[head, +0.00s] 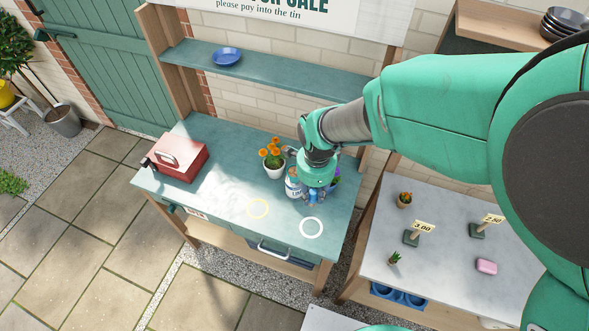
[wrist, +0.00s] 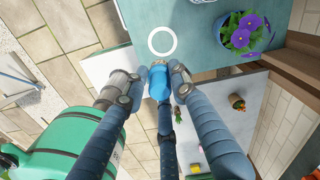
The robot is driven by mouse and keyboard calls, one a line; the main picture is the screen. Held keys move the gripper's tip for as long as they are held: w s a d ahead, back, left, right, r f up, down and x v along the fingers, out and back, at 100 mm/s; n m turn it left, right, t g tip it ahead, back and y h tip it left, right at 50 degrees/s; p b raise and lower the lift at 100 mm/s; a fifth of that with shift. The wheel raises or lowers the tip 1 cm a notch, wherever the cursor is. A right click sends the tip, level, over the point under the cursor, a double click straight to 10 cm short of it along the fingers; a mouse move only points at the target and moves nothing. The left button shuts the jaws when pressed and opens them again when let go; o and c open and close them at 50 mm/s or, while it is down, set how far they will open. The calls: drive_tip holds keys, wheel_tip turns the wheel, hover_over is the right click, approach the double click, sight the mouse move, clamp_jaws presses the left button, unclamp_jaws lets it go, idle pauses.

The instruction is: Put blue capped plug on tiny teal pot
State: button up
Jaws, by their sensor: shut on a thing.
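The blue capped plug (wrist: 159,82) shows in the wrist view as a bright blue piece between the fingers. My gripper (wrist: 154,84) is shut on it, with a finger on either side. The plug's lower part is hidden. In the head view my gripper (head: 314,196) is over the right part of the teal bench, and the plug is hard to make out there. I cannot surely pick out the tiny teal pot in either view. A small plant (head: 394,258) stands on the pale table, but its pot is too small to judge.
The teal bench (head: 215,190) holds a red box (head: 177,158), an orange-flowered pot (head: 274,167), a white jar (head: 293,184) and a purple-flowered pot (wrist: 234,40). The pale table (head: 440,265) holds signs and a pink block (head: 486,266).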

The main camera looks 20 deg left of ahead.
drive_tip(key=shift+s+a+r, duration=0.1)
drive_tip(key=shift+a+r, duration=0.05)
drive_tip(key=shift+a, duration=0.2)
drive_tip(key=shift+a, duration=0.1)
drive_tip(key=p, duration=0.2)
hover_over(294, 171)
drive_tip(key=shift+f, duration=0.75)
drive_tip(key=shift+f, duration=1.7)
drive_tip(key=shift+f, duration=0.15)
drive_tip(key=o, duration=1.1)
